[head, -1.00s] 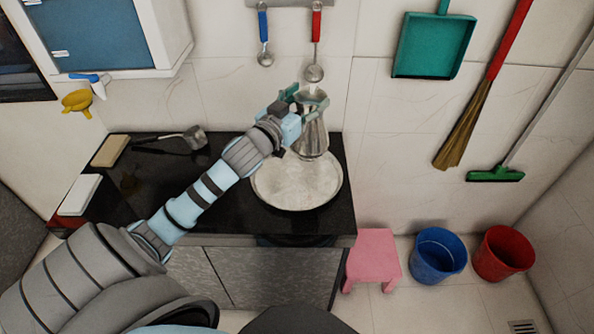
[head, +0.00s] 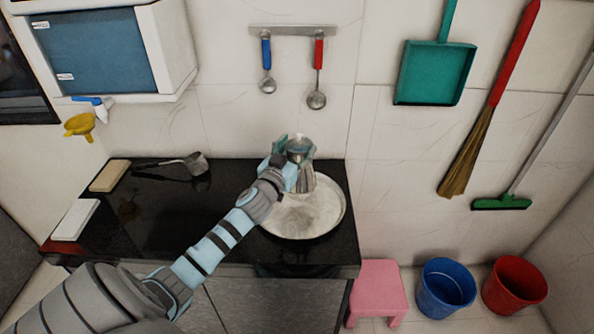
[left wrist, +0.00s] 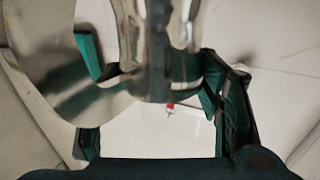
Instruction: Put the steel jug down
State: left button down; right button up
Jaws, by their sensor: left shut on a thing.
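The steel jug (head: 302,178) is upright at the back of the large round pan (head: 305,226) on the black counter. My left gripper (head: 294,150) is shut on the jug near its top, with teal fingers around it. In the left wrist view the shiny jug (left wrist: 155,40) fills the upper middle, between the teal fingers of the left gripper (left wrist: 155,75). The jug overlaps the pan's rear rim in the head view; I cannot tell whether its base touches anything. My right gripper is not in view.
A ladle (head: 190,165) lies on the black counter (head: 170,215), with a tan block (head: 109,175) and white block (head: 77,219) at left. A blue-handled ladle (head: 267,65) and red-handled ladle (head: 317,75) hang above. A pink stool (head: 377,288) stands right of the counter.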

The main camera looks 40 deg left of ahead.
pick_arm(q)
notch_tip(320, 180, down, 5)
jog(key=shift+r+b, duration=0.1)
jog(key=shift+b, duration=1.1)
jog(key=c, duration=0.9)
grip_release()
jog(key=shift+c, duration=0.2)
jog(key=o, duration=0.5)
jog(key=shift+c, duration=0.2)
